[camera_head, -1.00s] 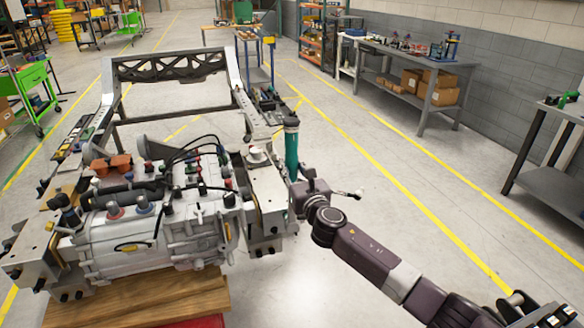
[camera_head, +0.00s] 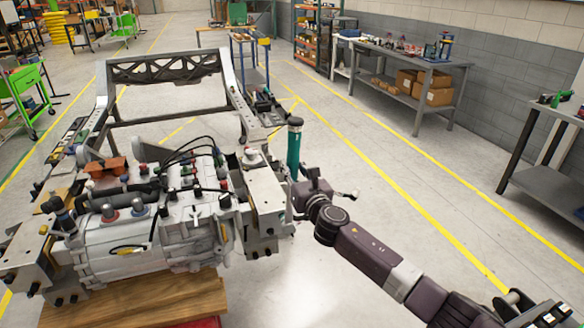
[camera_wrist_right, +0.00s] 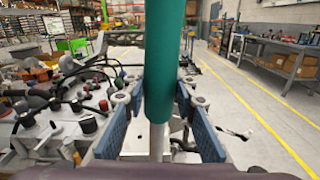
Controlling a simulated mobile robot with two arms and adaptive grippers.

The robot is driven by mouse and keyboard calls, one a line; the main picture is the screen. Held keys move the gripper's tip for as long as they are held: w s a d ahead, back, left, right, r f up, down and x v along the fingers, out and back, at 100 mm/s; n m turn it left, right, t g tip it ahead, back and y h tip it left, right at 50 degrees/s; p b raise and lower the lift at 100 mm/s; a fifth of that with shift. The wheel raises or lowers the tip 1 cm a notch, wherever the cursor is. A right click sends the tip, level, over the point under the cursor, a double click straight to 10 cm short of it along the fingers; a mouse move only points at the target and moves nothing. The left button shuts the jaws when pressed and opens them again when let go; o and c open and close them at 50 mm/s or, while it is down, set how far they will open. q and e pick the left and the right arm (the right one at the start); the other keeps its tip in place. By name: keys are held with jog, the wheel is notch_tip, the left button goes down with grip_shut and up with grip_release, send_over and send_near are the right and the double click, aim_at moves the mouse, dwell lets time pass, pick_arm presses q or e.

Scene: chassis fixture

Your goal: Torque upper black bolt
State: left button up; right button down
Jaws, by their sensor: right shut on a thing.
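My right gripper (camera_head: 299,188) is shut on a green cylindrical tool (camera_head: 294,146) with a dark top end, held upright. The tool also shows large in the right wrist view (camera_wrist_right: 165,60), between the blue finger pads, with a grey shaft below it. The tool is beside the right-hand metal bracket (camera_head: 266,195) of the chassis; I cannot tell whether they touch. Small dark bolt heads (camera_head: 270,231) show low on that bracket's front face. I cannot tell which is the upper black bolt, or whether the tool's lower end meets a bolt. My left gripper is not in view.
A grey engine-like unit (camera_head: 130,243) with hoses and coloured caps fills the chassis at left, above a wooden board (camera_head: 150,303). The chassis frame (camera_head: 168,68) extends behind. A grey workbench (camera_head: 455,72) stands along the right wall.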

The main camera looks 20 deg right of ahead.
jog(key=shift+d+r, duration=0.2)
jog(key=shift+r, duration=0.1)
jog(key=shift+w+d+m, duration=0.1)
jog(key=shift+d+m, duration=0.3)
jog(key=shift+d, duration=0.2)
jog(key=shift+d+f, duration=0.15)
jog(key=shift+d, duration=0.05)
jog(key=shift+d+f+m+b, duration=0.1)
jog(key=shift+d+m+b, duration=0.3)
jog(key=shift+d, duration=0.2)
jog(key=shift+d, duration=0.2)
dwell(0.4)
jog(key=shift+s+p, duration=0.5)
jog(key=shift+s, duration=0.5)
dwell(0.5)
jog(key=shift+s+d+p, duration=0.15)
jog(key=shift+s+p, duration=0.7)
jog(key=shift+s, duration=1.6)
jog(key=shift+f, duration=0.1)
